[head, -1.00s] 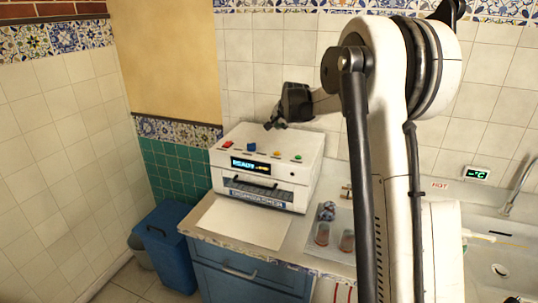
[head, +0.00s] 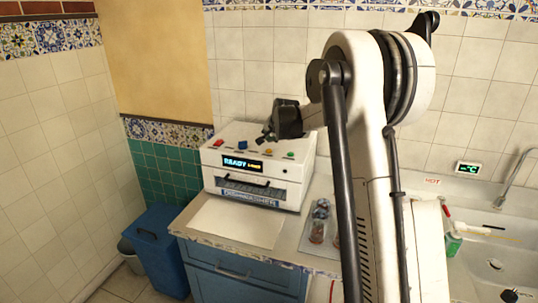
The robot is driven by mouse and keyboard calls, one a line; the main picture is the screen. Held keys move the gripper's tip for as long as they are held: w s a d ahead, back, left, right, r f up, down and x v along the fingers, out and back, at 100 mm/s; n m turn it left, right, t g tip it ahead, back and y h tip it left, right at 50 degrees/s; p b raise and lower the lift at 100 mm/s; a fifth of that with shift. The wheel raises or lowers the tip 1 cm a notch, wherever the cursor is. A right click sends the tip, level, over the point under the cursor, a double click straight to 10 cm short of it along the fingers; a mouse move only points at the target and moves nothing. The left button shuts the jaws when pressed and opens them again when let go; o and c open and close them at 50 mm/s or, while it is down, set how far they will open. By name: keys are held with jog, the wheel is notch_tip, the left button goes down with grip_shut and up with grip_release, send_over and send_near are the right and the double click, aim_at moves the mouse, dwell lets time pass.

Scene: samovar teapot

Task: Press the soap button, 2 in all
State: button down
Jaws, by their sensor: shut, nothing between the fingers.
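A white countertop machine (head: 212,163) stands in the corner, with a lit display (head: 242,163) reading READY. Its sloped top carries a red button (head: 219,143), a blue button (head: 242,143), a yellow button (head: 267,153) and a green button (head: 290,155). Any labels are too small to read, so I cannot tell which is the soap button. My gripper (head: 262,139) is shut and empty, pointing down and left over the top, just above and behind the yellow button in the picture. I cannot tell whether it touches the surface.
A bare pale board (head: 235,222) lies before the machine. Glasses (head: 317,232) on a tray are right of it, partly hidden by my arm. A green bottle (head: 453,245) stands by the sink (head: 490,265). A blue bin (head: 160,255) is on the floor.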

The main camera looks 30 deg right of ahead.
aim_at(269, 150)
jog(key=shift+f+b, duration=0.4)
jog(key=shift+f, duration=0.6)
jog(key=shift+f, duration=0.1)
dwell(0.6)
jog(key=shift+f+b, duration=0.35)
jog(key=shift+b, duration=0.1)
jog(key=shift+f+b, duration=0.35)
jog(key=shift+f, duration=0.05)
dwell(0.6)
jog(key=shift+r, duration=0.1)
jog(key=shift+r+p, duration=0.35)
jog(key=shift+r, duration=0.4)
jog(key=shift+r, duration=0.1)
jog(key=shift+r+p, duration=1.05)
jog(key=shift+r, duration=1.35)
